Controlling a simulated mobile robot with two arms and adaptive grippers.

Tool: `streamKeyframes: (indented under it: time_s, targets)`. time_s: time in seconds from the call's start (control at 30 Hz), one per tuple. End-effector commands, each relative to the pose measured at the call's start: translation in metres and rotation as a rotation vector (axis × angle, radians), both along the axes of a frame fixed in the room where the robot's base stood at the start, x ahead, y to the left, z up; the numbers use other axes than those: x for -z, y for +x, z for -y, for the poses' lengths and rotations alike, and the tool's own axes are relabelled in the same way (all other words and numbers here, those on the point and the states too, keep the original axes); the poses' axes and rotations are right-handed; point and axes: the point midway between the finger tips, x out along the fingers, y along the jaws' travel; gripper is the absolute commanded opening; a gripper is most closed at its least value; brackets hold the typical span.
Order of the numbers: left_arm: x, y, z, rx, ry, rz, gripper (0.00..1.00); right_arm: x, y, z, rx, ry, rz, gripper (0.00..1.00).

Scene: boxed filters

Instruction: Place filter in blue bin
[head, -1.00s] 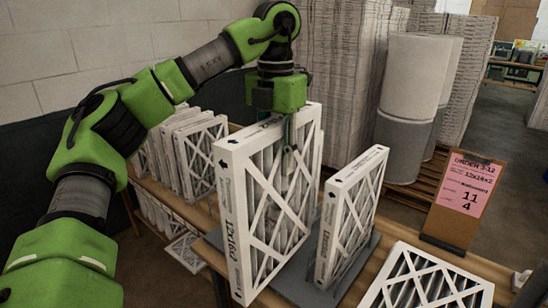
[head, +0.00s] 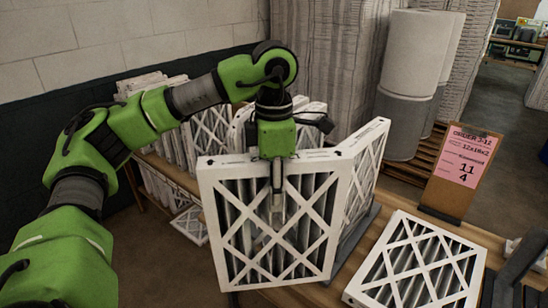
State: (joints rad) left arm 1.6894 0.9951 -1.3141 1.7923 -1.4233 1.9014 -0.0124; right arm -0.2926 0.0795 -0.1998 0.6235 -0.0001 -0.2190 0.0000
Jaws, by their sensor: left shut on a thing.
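My left gripper (head: 277,200) comes down from above and is shut over the top edge of a white-framed pleated filter (head: 325,225). One finger shows in front of the crossed lattice face; the other is hidden behind. The filter hangs upright with its broad face toward me, at the front of the table. Another filter (head: 372,150) stands upright just behind and to its right, partly covered by it. A third filter (head: 394,291) lies flat on the table to the right. No blue bin is in view. My right gripper is not in view.
A row of filters (head: 176,140) stands at the back left. An order sign (head: 462,165) on a brown board stands at the right. A dark object (head: 518,268) is cut off at the lower right. Tall stacks and white-and-grey rolls (head: 408,60) stand behind.

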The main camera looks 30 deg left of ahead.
Motion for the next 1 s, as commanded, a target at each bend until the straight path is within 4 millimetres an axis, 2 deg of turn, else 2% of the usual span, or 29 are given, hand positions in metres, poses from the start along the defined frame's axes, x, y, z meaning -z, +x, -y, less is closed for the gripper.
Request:
streamKeyframes:
  time_s: [0.03,0.3,0.5,0.7,1.0]
  targets:
    - [0.019,-0.01,0.005,0.118,0.001,-0.01,0.0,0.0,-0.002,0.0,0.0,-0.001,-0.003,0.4]
    - [0.122,-0.061,0.043,0.959,-0.004,-0.009,0.0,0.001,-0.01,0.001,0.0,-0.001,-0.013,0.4]
    - [0.191,-0.095,0.068,1.536,-0.004,-0.005,0.0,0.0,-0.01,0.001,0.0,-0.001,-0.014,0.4]
    - [0.236,-0.116,0.084,1.918,-0.002,-0.001,0.0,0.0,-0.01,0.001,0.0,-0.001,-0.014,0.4]
    - [0.284,-0.138,0.101,2.317,0.002,0.003,0.0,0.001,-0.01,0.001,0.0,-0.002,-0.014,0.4]
